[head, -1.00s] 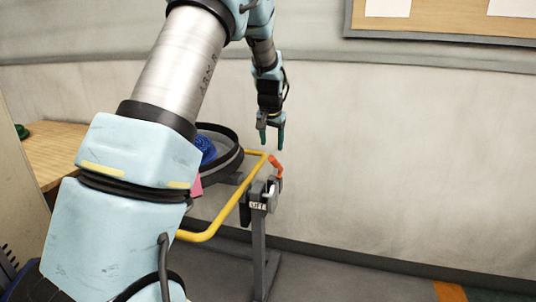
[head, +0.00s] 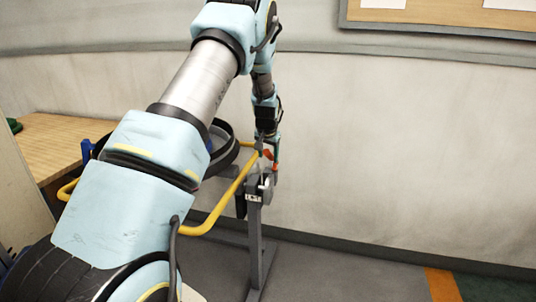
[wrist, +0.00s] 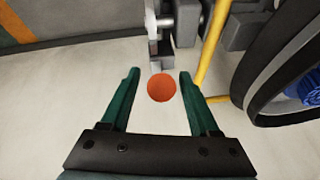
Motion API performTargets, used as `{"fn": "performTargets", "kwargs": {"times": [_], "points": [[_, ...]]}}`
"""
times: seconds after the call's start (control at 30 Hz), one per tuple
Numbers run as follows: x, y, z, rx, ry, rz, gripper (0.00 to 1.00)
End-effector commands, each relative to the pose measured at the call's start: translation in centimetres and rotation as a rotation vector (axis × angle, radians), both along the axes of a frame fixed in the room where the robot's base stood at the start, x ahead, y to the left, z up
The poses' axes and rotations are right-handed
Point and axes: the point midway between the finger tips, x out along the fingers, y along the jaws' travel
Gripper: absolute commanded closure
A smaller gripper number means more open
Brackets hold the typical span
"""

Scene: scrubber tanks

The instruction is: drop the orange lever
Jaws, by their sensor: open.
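The orange lever (wrist: 161,88) shows in the wrist view as a round orange end, between the two green fingers of my gripper (wrist: 159,82). The fingers stand apart with a gap on each side of it. In the head view the orange lever (head: 268,154) is partly hidden by my gripper (head: 270,160), which is around its upper end. The lever sits on a grey bracket (wrist: 188,22) on top of a grey post (head: 254,235).
A yellow rail (head: 228,198) runs beside the lever, close to my gripper. A dark round tank rim (wrist: 262,85) with something blue inside is to the right in the wrist view. A wooden counter (head: 60,143) is at left. The wall (head: 400,150) is behind.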

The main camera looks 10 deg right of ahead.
Motion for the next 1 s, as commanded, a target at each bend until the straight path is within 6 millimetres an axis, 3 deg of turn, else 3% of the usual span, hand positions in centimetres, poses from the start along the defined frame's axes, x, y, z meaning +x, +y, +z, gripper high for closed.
{"fn": "performTargets", "kwargs": {"times": [0.17,0.7,1.0], "points": [[0.00,0.00,0.00,0.000,0.000,0.000,0.39],[-0.02,0.01,0.02,0.000,0.000,0.001,1.00],[-0.02,0.01,0.03,0.000,0.000,0.001,1.00]]}}
